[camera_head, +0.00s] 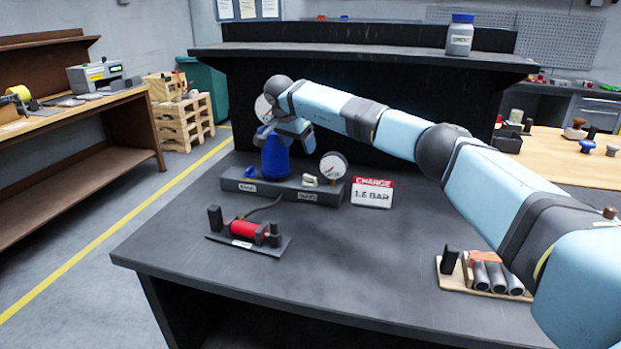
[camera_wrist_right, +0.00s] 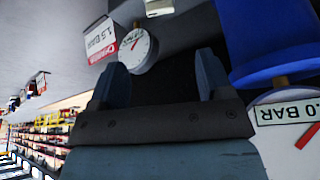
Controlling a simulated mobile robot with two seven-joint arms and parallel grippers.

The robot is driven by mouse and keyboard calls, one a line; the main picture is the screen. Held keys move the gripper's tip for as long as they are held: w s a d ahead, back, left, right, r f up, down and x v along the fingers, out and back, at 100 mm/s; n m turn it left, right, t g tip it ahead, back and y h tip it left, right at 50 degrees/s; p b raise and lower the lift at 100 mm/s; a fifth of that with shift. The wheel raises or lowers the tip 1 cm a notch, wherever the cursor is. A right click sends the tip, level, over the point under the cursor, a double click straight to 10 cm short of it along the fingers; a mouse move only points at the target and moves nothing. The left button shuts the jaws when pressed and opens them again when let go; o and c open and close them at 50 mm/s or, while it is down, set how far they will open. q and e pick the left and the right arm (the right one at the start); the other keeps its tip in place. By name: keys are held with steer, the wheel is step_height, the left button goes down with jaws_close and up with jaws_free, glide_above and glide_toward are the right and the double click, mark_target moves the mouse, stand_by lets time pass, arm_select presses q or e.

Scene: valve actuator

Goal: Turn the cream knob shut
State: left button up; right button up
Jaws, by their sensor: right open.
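The cream knob (camera_head: 309,180) sits on the right part of the dark manifold block (camera_head: 325,196), in front of the right gauge (camera_head: 333,166). In the wrist view the cream knob (camera_wrist_right: 160,7) is at the top edge, partly cut off, beyond the gauge (camera_wrist_right: 138,50). My right gripper (camera_head: 298,132) is above and behind the knob, beside the upper part of the blue vessel (camera_head: 276,160). In the wrist view my right gripper (camera_wrist_right: 160,78) has its fingers apart with nothing between them. My left gripper is in neither view.
A blue knob (camera_head: 249,173) is on the block's left part. A second gauge (camera_head: 263,108) stands behind my wrist, partly hidden. A CHARGE 1.5 BAR sign (camera_head: 373,192) stands to the right. A red cylinder unit (camera_head: 248,229) lies in front. The bench middle is clear.

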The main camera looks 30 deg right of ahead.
mark_target(310, 176)
steer(key=b+x, duration=0.1)
steer(key=x, duration=1.2)
steer(key=shift+a, duration=0.15)
steer(key=shift+c, duration=0.2)
steer(key=c, duration=0.9)
